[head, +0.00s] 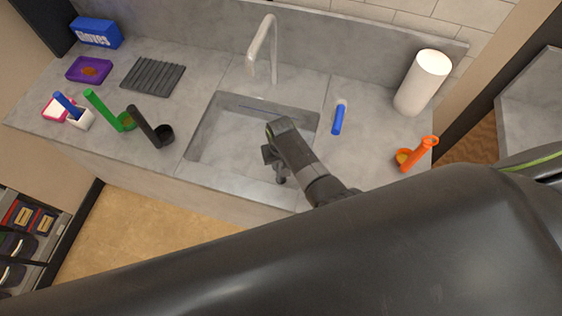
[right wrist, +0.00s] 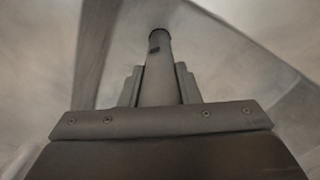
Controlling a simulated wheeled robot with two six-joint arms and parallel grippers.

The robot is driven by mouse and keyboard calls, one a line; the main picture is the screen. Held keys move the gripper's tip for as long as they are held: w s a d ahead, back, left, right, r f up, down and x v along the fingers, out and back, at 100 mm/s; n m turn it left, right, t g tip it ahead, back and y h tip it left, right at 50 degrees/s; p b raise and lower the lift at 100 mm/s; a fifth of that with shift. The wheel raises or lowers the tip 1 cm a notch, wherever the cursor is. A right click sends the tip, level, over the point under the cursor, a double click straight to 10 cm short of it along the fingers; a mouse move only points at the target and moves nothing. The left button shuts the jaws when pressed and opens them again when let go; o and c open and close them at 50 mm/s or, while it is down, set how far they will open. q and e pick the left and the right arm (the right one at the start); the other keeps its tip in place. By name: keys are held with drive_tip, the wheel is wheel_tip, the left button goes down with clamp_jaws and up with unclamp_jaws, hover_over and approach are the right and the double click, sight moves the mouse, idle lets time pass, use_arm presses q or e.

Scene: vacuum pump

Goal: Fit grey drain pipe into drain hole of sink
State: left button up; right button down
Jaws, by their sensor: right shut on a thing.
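The grey sink (head: 228,140) is a square basin sunk into the counter in the head view. My right gripper (head: 275,164) is over the basin, towards its right front part. In the right wrist view the right gripper (right wrist: 160,92) is shut on the grey drain pipe (right wrist: 158,68), which stands out straight between the two fingers. The pipe's far end is close to a blurred grey surface, and I cannot tell whether it touches. The drain hole cannot be made out in either view. My left gripper is not in view.
A faucet (head: 264,45) rises behind the sink. A blue-handled brush (head: 338,119), orange scoop (head: 420,153) and paper roll (head: 423,82) are to the right. Black (head: 146,126) and green (head: 103,109) scoops and a ridged mat (head: 153,76) are left. My dark arm covers the front.

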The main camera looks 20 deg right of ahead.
drive_tip(key=shift+f+b, duration=0.35)
drive_tip(key=shift+f, duration=0.25)
drive_tip(key=c, duration=1)
unclamp_jaws()
drive_tip(key=shift+r, duration=0.1)
wheel_tip(320, 180, up, 17)
drive_tip(key=shift+r, duration=0.15)
